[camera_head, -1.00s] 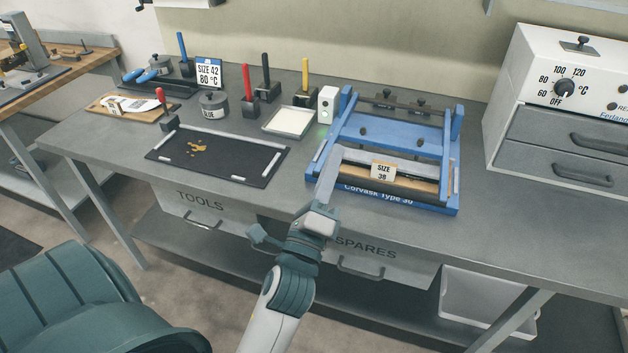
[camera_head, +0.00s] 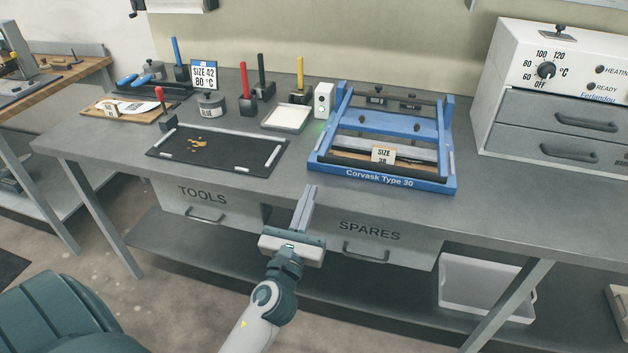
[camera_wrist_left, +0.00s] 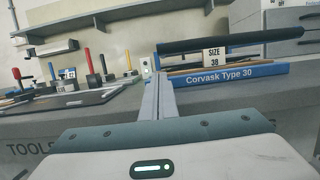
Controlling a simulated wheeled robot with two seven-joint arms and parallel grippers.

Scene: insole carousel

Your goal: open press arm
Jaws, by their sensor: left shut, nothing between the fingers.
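The blue press (camera_head: 380,182), lettered "Corvask Type 30", stands at the table's front edge, right of centre. A long dark bar (camera_head: 386,148) spans its front part between blue side pieces. The bar also shows in the left wrist view (camera_wrist_left: 225,39). A "SIZE 38" card (camera_head: 383,154) stands at the front of the press. My left gripper (camera_head: 309,192) is shut and empty. It is in front of the table edge, left of and nearer than the press, apart from it. My right gripper is not in view.
A black mat (camera_head: 218,150) with small golden bits lies left of the press. A small white box (camera_head: 323,101) with a green light stands by the press's rear left. A white oven (camera_head: 560,90) with drawers stands at the right. Free table top lies right of the press.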

